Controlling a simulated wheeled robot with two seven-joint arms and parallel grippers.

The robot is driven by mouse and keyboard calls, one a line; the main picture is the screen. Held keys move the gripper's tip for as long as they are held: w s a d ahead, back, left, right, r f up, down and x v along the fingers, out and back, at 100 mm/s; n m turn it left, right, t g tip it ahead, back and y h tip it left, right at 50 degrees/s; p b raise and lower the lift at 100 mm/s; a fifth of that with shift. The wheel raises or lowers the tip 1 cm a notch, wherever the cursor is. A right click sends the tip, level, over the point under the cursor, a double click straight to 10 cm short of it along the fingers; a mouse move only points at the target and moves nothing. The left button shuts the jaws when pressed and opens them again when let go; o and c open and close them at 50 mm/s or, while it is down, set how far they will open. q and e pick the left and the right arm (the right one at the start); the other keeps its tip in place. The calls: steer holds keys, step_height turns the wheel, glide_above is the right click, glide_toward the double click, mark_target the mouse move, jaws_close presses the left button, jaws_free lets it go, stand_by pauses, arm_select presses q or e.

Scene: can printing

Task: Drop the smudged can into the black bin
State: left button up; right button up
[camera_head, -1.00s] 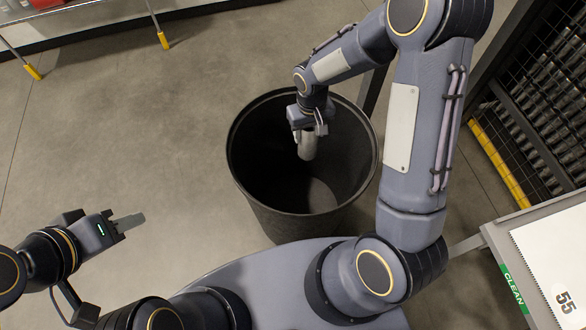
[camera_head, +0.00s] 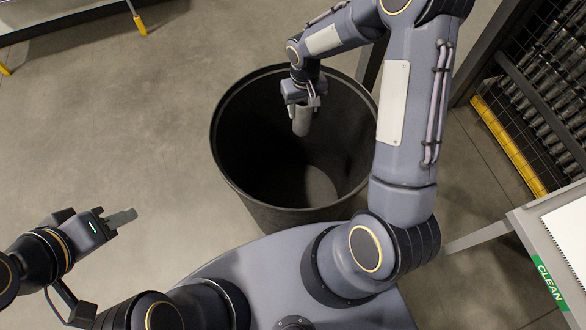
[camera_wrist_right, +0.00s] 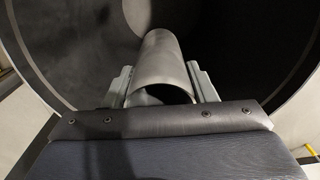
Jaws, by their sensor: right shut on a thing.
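The can (camera_head: 302,121) is a plain grey metal cylinder, held over the mouth of the black bin (camera_head: 228,170). My right gripper (camera_head: 303,104) is shut on it, and the can hangs down below the fingers. In the right wrist view the can (camera_wrist_right: 163,62) lies between the two fingers, with the dark inside of the bin (camera_wrist_right: 245,45) around it. I cannot make out a smudge on its visible side. My left gripper (camera_head: 122,217) is low at the left, well away from the bin; I cannot tell whether its fingers are apart.
A table with a green CLEAN label (camera_head: 549,281) stands at the lower right. A dark wire rack (camera_head: 545,90) with a yellow base strip (camera_head: 508,146) is at the right. The floor (camera_head: 110,120) left of the bin is clear.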

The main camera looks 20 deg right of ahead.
steer(key=f+b, duration=0.4)
steer(key=shift+w+d, duration=0.25)
steer(key=shift+d, duration=0.05)
steer(key=o, duration=1)
steer(key=shift+o, duration=0.2)
steer(key=shift+r, duration=3.9)
steer(key=shift+r, duration=0.1)
